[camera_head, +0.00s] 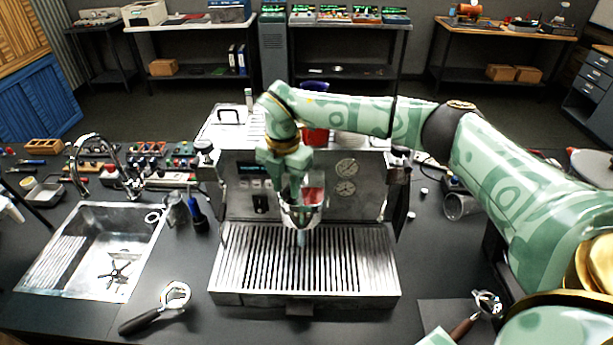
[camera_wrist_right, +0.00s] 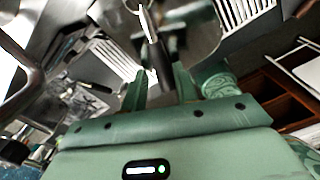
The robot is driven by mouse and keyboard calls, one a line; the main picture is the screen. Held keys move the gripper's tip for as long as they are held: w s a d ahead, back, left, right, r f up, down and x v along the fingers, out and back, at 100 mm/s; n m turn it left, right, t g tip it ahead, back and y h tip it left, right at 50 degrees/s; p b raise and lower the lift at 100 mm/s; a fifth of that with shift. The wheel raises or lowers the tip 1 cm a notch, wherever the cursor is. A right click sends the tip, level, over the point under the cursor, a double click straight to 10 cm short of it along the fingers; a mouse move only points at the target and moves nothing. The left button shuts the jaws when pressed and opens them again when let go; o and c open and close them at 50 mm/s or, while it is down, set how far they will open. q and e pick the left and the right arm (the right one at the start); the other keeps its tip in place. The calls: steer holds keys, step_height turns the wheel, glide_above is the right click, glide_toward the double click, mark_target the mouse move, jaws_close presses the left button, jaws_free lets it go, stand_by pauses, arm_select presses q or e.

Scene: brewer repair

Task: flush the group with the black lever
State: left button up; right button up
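The steel espresso machine (camera_head: 345,225) stands in the middle of the counter, with two round gauges and a ribbed drip tray (camera_head: 240,265). My right gripper (camera_head: 294,195) points down in front of its face at the group (camera_head: 303,215), which it partly covers. A pale bluish streak shows below the group; I cannot tell if it is water. In the right wrist view the two fingers (camera_wrist_right: 160,85) stand apart. A dark bar with a bright edge (camera_wrist_right: 150,50) shows beyond and between them. I cannot tell if it is the black lever, or if they touch it.
A sink (camera_head: 75,250) with a tap is at the left. A portafilter (camera_head: 160,308) lies front left and another (camera_head: 478,312) front right. My right arm spans the right side.

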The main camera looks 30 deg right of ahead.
stand_by(0.5)
steer(key=s+d+n, duration=0.1)
steer(key=n, duration=0.1)
steer(key=s+d+n, duration=0.1)
steer(key=n, duration=0.1)
steer(key=shift+s+d+n, duration=0.1)
steer(key=shift+n, duration=0.3)
steer(key=d+n, duration=0.1)
steer(key=n, duration=0.1)
steer(key=s+d+n, duration=0.1)
steer(key=n, duration=0.1)
steer(key=shift+s+d, duration=0.2)
steer(key=shift+d, duration=0.2)
steer(key=o, duration=0.4)
steer(key=shift+a, duration=0.1)
step_height(320, 180, up, 7)
stand_by(0.9)
